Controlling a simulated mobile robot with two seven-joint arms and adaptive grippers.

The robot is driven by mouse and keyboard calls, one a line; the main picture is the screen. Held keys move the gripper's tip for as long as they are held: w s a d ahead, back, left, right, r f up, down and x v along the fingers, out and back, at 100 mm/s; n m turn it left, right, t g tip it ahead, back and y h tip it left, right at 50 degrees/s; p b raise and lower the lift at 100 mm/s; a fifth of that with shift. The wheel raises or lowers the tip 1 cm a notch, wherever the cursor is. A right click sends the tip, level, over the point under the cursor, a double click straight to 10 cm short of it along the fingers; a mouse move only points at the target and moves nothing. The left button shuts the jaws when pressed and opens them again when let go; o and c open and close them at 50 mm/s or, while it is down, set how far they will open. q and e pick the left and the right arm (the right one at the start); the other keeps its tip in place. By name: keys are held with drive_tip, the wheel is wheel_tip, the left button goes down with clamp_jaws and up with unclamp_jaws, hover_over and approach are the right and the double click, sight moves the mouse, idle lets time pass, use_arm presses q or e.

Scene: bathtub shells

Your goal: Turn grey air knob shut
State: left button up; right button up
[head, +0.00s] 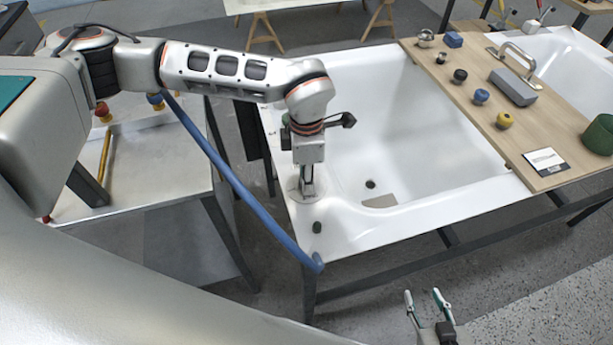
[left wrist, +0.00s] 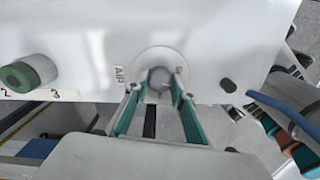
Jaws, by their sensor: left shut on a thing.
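The grey air knob (left wrist: 160,78) sits on a round pale plate (left wrist: 152,58) on the white tub rim, beside an "AIR" label (left wrist: 119,75) in the left wrist view. My left gripper (left wrist: 160,92) has its teal-lined fingers on both sides of the knob, shut on it. In the head view my left gripper (head: 308,194) points down at the near left corner of the tub and mostly hides the knob. The knob's exact turn angle is hard to tell. My right gripper (head: 428,296) is open and empty, low in front of the tub.
A green-and-white knob (left wrist: 28,74) and a dark oval fitting (left wrist: 228,85) flank the air knob on the rim. A blue hose (head: 245,192) runs by the tub's left side. A wooden board (head: 478,92) with several small items spans the tub (head: 430,205).

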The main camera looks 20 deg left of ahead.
use_arm(q)
drive_tip(key=shift+w+n, duration=0.1)
drive_tip(key=shift+n, duration=1)
drive_tip(key=o, duration=1.1)
drive_tip(key=shift+r, duration=0.15)
wheel_tip(320, 180, up, 12)
